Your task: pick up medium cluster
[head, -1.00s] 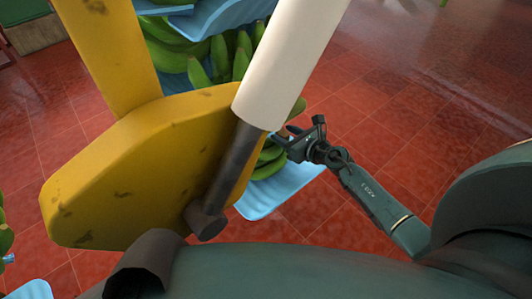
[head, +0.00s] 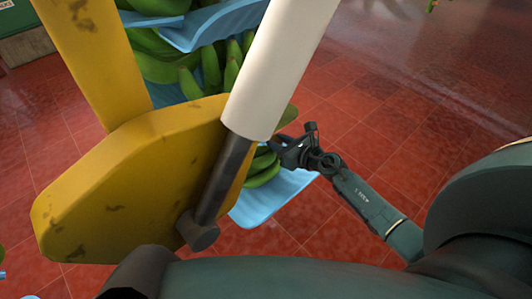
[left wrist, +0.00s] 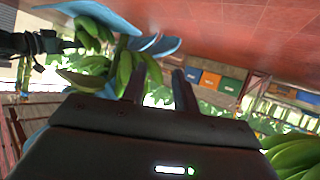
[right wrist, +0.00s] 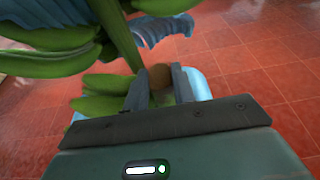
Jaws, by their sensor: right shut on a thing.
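Green banana clusters hang on a stem between light blue sheets in the head view. My right gripper (head: 279,142) is at the right side of the stem, just above a low banana cluster (head: 263,168). In the right wrist view its fingers (right wrist: 160,88) are closed around a round brown stub (right wrist: 160,75), with green bananas (right wrist: 104,92) close beside and behind it. I cannot tell which cluster is the medium one. My left gripper (left wrist: 160,88) has its fingers apart with nothing between them, facing green bananas (left wrist: 130,70). It is hidden in the head view.
A light blue sheet (head: 275,200) hangs below the right gripper, and another (head: 215,22) is higher up. Large yellow and white parts hide much of the stem. More bananas (left wrist: 293,155) show at lower right in the left wrist view. Red tiled floor (head: 400,110) is clear at right.

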